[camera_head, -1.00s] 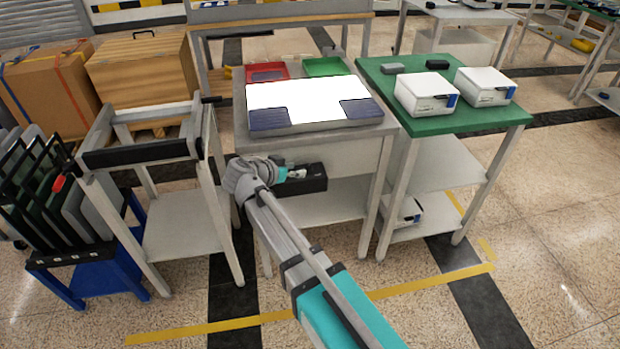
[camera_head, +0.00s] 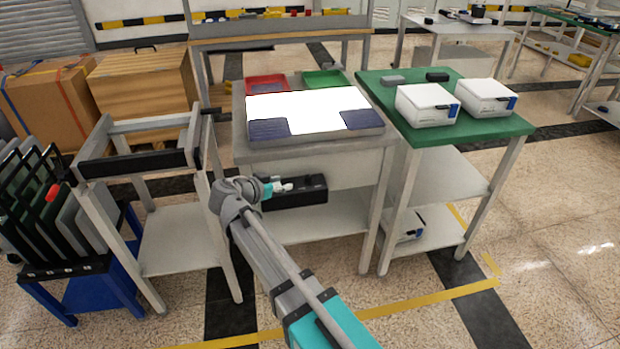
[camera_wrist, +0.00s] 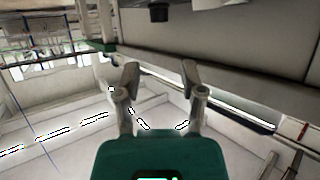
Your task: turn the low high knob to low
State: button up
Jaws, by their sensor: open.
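A black box (camera_head: 310,191) is fixed to the front of the light table, below its top. I cannot make out the low high knob or its setting in the head view. In the wrist view a small dark stub (camera_wrist: 160,13) juts down at the top edge; it may be the knob, but no marking is readable. My gripper (camera_head: 284,187) is in front of the box's left part and hides some of it. In the wrist view my gripper (camera_wrist: 160,72) is open, with nothing between its fingers, and the dark stub lies beyond the fingertips.
The grey table (camera_head: 240,150) carries a lit white panel (camera_head: 305,108), a red tray (camera_head: 265,84) and a green tray (camera_head: 325,78). A green-topped table (camera_head: 470,128) with white boxes stands right, a grey frame stand (camera_head: 105,205) left. Floor in front is clear.

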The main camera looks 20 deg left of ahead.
aim_at(308, 176)
jog(key=b+x, duration=0.4)
jog(key=x, duration=0.8)
jog(key=shift+w+d+f+b, duration=0.15)
jog(key=shift+w+f+b, duration=0.05)
jog(key=shift+w+b, duration=0.1)
grip_shut()
jog(key=shift+d, duration=0.2)
jog(key=shift+a, duration=0.2)
